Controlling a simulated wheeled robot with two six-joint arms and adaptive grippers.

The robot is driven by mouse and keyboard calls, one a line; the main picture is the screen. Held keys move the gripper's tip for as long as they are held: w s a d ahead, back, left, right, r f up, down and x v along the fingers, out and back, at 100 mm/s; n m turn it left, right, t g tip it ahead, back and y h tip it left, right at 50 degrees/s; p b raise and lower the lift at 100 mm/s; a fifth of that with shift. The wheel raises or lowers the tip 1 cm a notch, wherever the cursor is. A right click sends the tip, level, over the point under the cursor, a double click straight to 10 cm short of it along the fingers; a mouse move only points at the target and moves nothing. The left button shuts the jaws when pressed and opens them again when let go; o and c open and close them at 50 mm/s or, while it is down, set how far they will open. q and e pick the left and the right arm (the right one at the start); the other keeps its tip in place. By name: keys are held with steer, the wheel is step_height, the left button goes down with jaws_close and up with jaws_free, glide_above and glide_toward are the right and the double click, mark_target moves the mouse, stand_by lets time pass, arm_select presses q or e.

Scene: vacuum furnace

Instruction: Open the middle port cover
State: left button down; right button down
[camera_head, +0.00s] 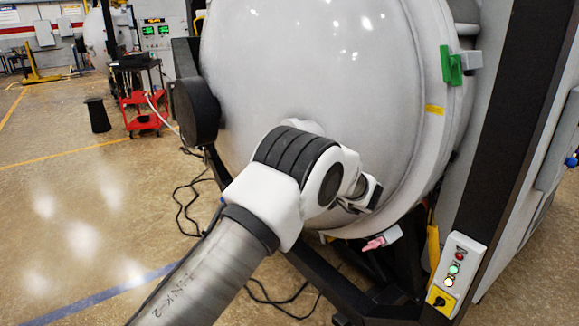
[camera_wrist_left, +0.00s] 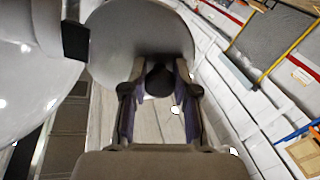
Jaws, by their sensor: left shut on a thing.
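In the left wrist view a grey round disc (camera_wrist_left: 140,40), which looks like the port cover, fills the upper middle. A dark round knob (camera_wrist_left: 158,82) sits at its lower edge. My left gripper (camera_wrist_left: 160,88) has one finger on each side of the knob and is shut on it. In the head view my left arm comes in from the lower left and reaches the white domed furnace door (camera_head: 320,70). My right gripper is not in view.
A dark round port (camera_head: 195,110) sticks out at the door's left. A green clamp (camera_head: 451,66) is on the door's right rim. A control box (camera_head: 457,272) stands at lower right. Black cables lie on the floor below. The floor at left is open.

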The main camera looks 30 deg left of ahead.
arm_select(q)
steer(key=shift+r, duration=0.1)
steer(key=c, duration=0.9)
jaws_free()
steer(key=shift+o, duration=0.2)
steer(key=s+d, duration=0.1)
steer(key=d, duration=1)
steer(key=shift+s+d, duration=0.35)
